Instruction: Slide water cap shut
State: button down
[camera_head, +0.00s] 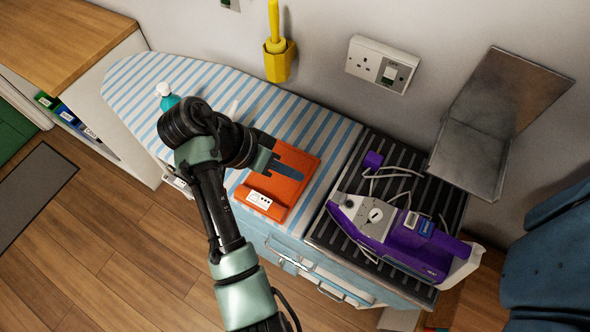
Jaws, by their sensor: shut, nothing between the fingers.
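A purple and grey iron (400,240) lies on a black ribbed rest at the right end of the ironing board. It has a round dial on its grey part and a small blue piece (427,228) on its purple body. I cannot tell for sure which part is the water cap or whether it is open. My gripper (302,170) is shut and empty. It appears over an orange folded item (280,185) with a white label, left of the iron and apart from it. I cannot tell its height above the orange item.
The ribbed rest (345,180) carries a loose grey cord beside the iron. A striped ironing board (225,85) extends left, with a teal bottle (169,101) partly behind my arm. A yellow holder (278,62), a socket (382,64) and a metal panel (475,145) are at the wall.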

aim_at(340, 195)
jog(key=shift+s+d+f+p, duration=0.3)
jog(key=shift+d+f+p, duration=0.25)
jog(key=shift+d+f, duration=0.6)
jog(key=shift+s+d+f+p, duration=0.25)
jog(key=shift+d+f+p, duration=0.25)
jog(key=shift+d+f, duration=0.7)
jog(key=shift+s+d+f+p, duration=0.3)
jog(key=shift+d+f+p, duration=0.35)
jog(key=shift+d, duration=0.9)
